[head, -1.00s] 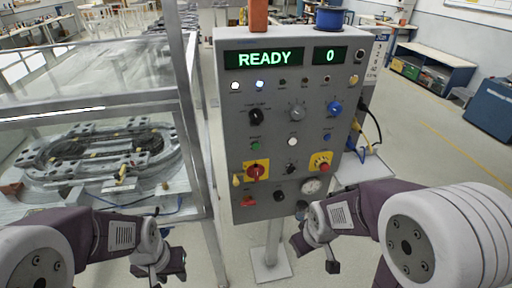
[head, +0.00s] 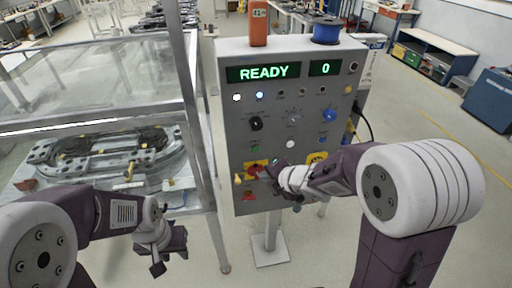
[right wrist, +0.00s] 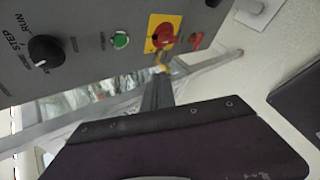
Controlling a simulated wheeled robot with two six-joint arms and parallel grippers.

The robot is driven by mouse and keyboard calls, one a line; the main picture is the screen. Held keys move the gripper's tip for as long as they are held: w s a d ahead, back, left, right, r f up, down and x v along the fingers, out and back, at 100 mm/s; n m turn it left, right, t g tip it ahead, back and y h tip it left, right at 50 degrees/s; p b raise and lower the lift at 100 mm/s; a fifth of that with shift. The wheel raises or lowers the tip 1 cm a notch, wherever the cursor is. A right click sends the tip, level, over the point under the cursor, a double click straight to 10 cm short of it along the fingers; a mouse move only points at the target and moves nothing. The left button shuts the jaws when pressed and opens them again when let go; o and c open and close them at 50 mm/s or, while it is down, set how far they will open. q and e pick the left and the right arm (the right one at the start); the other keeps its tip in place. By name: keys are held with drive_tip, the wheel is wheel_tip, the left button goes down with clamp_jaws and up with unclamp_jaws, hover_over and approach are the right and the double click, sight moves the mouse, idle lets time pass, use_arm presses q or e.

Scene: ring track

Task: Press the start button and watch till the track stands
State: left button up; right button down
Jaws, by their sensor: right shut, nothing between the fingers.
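The grey control panel (head: 230,108) stands upright on a post, its display (head: 263,72) reading READY and 0. A green button (head: 255,148) sits on its lower left; its small label is unreadable. The green button also shows in the right wrist view (right wrist: 120,40), uncovered. My right gripper (head: 266,176) is shut and empty, in front of the red knob on a yellow plate (right wrist: 163,34), below the green button. I cannot tell whether it touches the panel. My left gripper (head: 168,260) is open and empty, low in front of the enclosure. The ring track (head: 100,158) lies behind clear panes.
A black knob (head: 256,123), a blue knob (head: 330,115) and a white button (head: 291,144) are close by on the panel. The enclosure's metal post (head: 190,100) rises left of the panel.

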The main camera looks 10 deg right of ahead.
sight(256, 149)
drive_tip(key=shift+w+a+p, duration=0.2)
drive_tip(key=shift+w+p, duration=0.7)
drive_tip(key=shift+w, duration=1.3)
drive_tip(key=shift+w+a+p, duration=0.15)
drive_tip(key=shift+w+p, duration=0.75)
drive_tip(key=shift+w, duration=1.3)
drive_tip(key=shift+w, duration=0.4)
